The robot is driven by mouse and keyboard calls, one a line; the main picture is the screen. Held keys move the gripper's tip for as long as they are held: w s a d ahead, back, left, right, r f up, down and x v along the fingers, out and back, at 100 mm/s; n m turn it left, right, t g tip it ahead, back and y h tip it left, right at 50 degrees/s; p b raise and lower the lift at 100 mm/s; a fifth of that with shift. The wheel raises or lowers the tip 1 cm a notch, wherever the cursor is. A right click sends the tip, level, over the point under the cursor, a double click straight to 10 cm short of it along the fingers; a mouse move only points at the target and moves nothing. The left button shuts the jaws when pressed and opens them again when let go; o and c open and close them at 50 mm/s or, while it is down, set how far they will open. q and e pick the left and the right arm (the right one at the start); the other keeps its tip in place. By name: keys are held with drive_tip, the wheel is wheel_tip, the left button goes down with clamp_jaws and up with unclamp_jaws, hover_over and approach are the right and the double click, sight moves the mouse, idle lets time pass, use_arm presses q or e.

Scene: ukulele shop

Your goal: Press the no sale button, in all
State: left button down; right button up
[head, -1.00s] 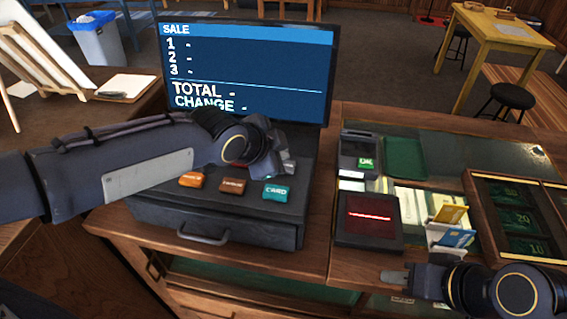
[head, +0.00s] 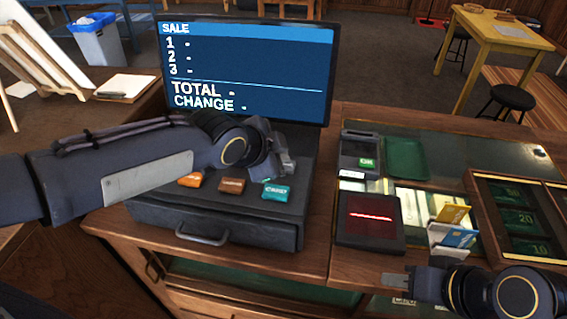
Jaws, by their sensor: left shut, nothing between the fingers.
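The cash register (head: 215,219) stands on the wooden counter, with its screen (head: 245,70) reading SALE, with TOTAL and CHANGE lines blank. Its front row shows an orange button (head: 191,180), a brown button (head: 231,185) and a teal CARD button (head: 276,192). My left gripper (head: 286,168) is shut and empty over the right rear part of the keys. My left forearm and wrist hide the rear keys, and I cannot make out a no sale label. My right gripper (head: 393,279) is low at the counter's front right; its finger gap is unclear.
A card terminal (head: 361,150) with a green OK key, a dark scanner pad (head: 370,219) with a red line, upright cards (head: 455,226) and a framed bill tray (head: 515,217) lie right of the register. The green mat (head: 405,158) is clear.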

use_arm(q)
drive_tip(key=shift+f+b, duration=0.45)
drive_tip(key=shift+f, duration=0.05)
idle(0.6)
drive_tip(key=shift+r+p, duration=0.7)
drive_tip(key=shift+r, duration=0.25)
wheel_tip(320, 180, up, 5)
drive_tip(key=p, duration=0.3)
drive_tip(key=shift+p, duration=0.4)
